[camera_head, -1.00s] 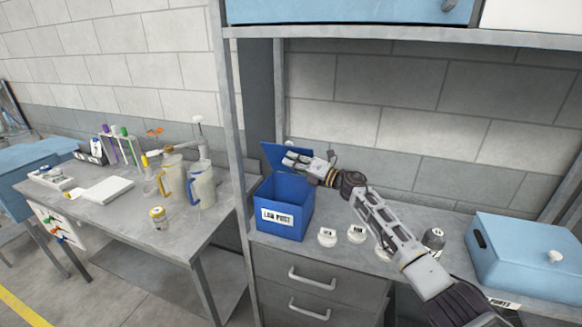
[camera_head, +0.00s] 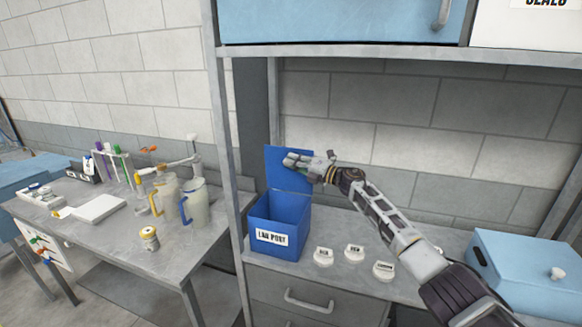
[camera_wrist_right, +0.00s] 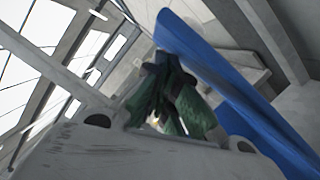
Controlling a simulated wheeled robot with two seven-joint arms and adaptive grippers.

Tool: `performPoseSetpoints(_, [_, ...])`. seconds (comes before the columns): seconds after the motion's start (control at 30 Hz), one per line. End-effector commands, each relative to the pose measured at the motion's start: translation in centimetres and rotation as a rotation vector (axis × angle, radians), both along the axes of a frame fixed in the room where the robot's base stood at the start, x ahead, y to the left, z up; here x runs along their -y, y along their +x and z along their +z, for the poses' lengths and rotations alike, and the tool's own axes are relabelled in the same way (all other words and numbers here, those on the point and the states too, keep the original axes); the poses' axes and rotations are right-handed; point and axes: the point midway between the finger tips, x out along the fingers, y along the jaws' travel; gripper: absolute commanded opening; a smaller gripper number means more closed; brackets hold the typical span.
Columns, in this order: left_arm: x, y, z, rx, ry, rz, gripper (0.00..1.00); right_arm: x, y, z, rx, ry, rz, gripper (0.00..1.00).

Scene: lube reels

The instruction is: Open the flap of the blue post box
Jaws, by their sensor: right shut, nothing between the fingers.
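The blue post box (camera_head: 270,239), labelled "LAB POST", stands on the grey bench at the left end of the shelf unit. Its flap (camera_head: 290,163) is raised and stands about upright at the back, so the box is open at the top. My right gripper (camera_head: 290,160) is shut and empty, in front of the flap's upper part; I cannot tell if it touches. In the right wrist view the flap shows as a blue slab (camera_wrist_right: 230,90) close beside the dark, blurred fingers (camera_wrist_right: 165,100). My left gripper is not in view.
Several white labelled lids or jars (camera_head: 354,253) sit right of the box. A light blue box (camera_head: 530,275) with a knob stands at the right end. A shelf upright (camera_head: 232,170) is left of the box. A side table (camera_head: 110,235) holds jugs and tubes.

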Motion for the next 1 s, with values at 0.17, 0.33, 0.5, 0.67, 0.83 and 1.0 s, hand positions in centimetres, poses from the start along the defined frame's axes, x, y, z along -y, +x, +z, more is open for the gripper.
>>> performPoseSetpoints(0.17, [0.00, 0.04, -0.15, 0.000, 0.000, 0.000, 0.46, 0.21, 0.69, 0.24, -0.048, 0.016, 0.000, 0.00])
performPoseSetpoints(0.33, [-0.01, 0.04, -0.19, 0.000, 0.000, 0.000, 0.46, 0.32, 0.98, 0.27, -0.071, 0.023, 0.000, 0.00])
performPoseSetpoints(0.5, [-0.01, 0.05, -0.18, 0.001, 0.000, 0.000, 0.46, 0.34, 1.04, 0.29, -0.076, 0.024, 0.000, 0.00])
performPoseSetpoints(0.67, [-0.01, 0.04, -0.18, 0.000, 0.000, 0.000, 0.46, 0.33, 1.03, 0.29, -0.075, 0.025, 0.000, 0.00])
performPoseSetpoints(0.83, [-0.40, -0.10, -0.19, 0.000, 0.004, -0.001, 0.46, 0.35, 1.02, 0.28, -0.075, 0.024, 0.000, 0.00])
performPoseSetpoints(1.0, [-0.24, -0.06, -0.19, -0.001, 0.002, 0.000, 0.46, 0.56, 0.93, 0.25, -0.075, 0.024, 0.000, 0.00])
